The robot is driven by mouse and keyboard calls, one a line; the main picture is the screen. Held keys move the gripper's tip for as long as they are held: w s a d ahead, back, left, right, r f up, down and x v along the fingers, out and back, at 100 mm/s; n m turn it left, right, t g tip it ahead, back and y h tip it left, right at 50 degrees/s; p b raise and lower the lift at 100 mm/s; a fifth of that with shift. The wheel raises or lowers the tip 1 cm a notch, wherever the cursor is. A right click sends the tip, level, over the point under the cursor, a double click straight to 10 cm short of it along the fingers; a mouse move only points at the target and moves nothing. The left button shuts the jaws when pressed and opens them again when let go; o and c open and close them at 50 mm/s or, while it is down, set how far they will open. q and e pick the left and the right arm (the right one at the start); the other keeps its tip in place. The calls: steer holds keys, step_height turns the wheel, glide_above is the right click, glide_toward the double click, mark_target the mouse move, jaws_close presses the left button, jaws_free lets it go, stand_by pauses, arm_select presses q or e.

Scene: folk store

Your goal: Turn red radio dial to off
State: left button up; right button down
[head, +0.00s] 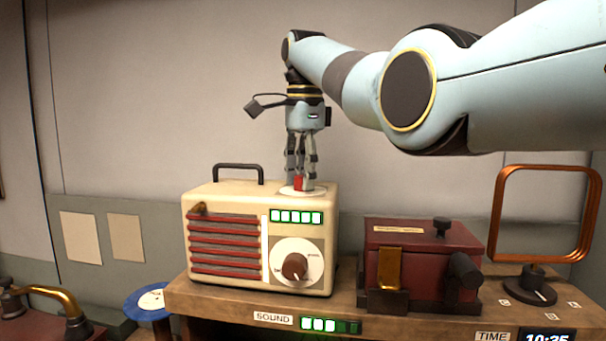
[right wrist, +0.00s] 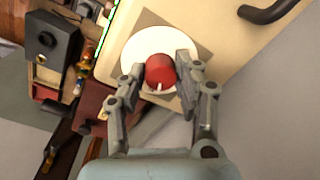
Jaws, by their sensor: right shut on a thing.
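The cream radio (head: 252,235) stands on the wooden shelf, with a red slatted grille and a brown front knob (head: 295,266). The red dial (head: 299,183) sits on a white disc on top of the radio, near its right end. My right gripper (head: 300,180) points straight down from above, its fingers on both sides of the red dial. In the right wrist view the red dial (right wrist: 160,71) is between the two fingertips, with a small white mark on its lower edge. The gripper is shut on it. My left gripper is in neither view.
A dark red box (head: 420,262) with a crank and a copper loop antenna (head: 545,215) stand right of the radio. The radio's dark handle (head: 238,168) rises left of my gripper. A blue-rimmed disc (head: 150,301) is at lower left. The wall behind is bare above the radio.

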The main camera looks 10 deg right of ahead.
steer(key=n, duration=0.6)
steer(key=shift+d+n, duration=0.1)
steer(key=shift+n, duration=0.2)
steer(key=n, duration=0.6)
steer(key=shift+n, duration=0.4)
steer(key=c, duration=0.9)
jaws_free()
steer(key=shift+w, duration=0.1)
steer(key=shift+c, duration=0.2)
step_height(320, 180, up, 8)
steer(key=shift+d+f, duration=0.15)
steer(key=shift+f, duration=0.1)
steer(key=shift+g, duration=0.3)
